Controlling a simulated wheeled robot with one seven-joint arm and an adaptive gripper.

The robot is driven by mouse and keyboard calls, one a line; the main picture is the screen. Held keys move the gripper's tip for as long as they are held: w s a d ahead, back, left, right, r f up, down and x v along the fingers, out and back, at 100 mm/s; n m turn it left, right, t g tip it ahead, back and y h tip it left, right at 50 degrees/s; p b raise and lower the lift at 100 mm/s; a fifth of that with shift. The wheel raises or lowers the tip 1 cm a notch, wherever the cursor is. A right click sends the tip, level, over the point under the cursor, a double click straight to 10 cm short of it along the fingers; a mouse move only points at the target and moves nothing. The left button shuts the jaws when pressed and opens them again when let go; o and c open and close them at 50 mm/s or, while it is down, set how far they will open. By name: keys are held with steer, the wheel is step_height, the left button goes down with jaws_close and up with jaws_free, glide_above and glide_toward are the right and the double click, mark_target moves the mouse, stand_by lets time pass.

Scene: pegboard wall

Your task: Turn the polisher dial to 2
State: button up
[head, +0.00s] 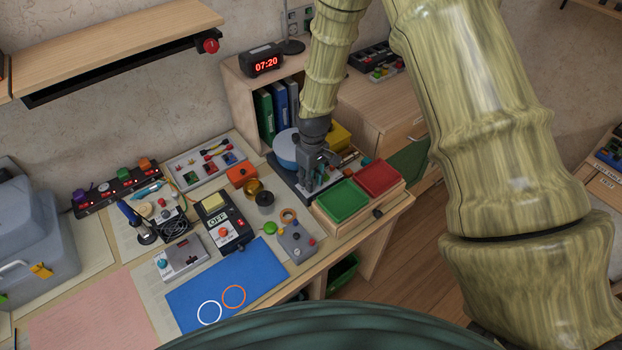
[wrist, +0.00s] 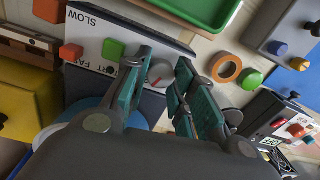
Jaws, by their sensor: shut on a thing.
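The polisher (head: 284,172) stands at the far end of the bench, with a pale blue disc (head: 286,150) on top. In the wrist view its white front panel (wrist: 88,38) carries the words SLOW and FAST, a red button (wrist: 71,52) and a green button (wrist: 113,49). The grey round dial (wrist: 160,73) sits between my two teal fingertips. My gripper (wrist: 164,76) is shut on the dial; in the head view my gripper (head: 318,168) covers the dial. The dial's pointer and number marks cannot be read.
A green tray (head: 343,202) and a red tray (head: 380,178) stand close to the right of my gripper. An orange ring (wrist: 227,68), an amber jar (head: 254,187) and a grey button box (head: 297,243) lie nearby. A blue mat (head: 235,285) lies nearer the front.

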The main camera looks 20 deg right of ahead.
steer(key=shift+w, duration=0.1)
stand_by(0.3)
steer(key=o, duration=1)
steer(key=shift+o, duration=0.2)
steer(key=shift+r, duration=0.1)
step_height(320, 180, up, 12)
steer(key=shift+d, duration=0.25)
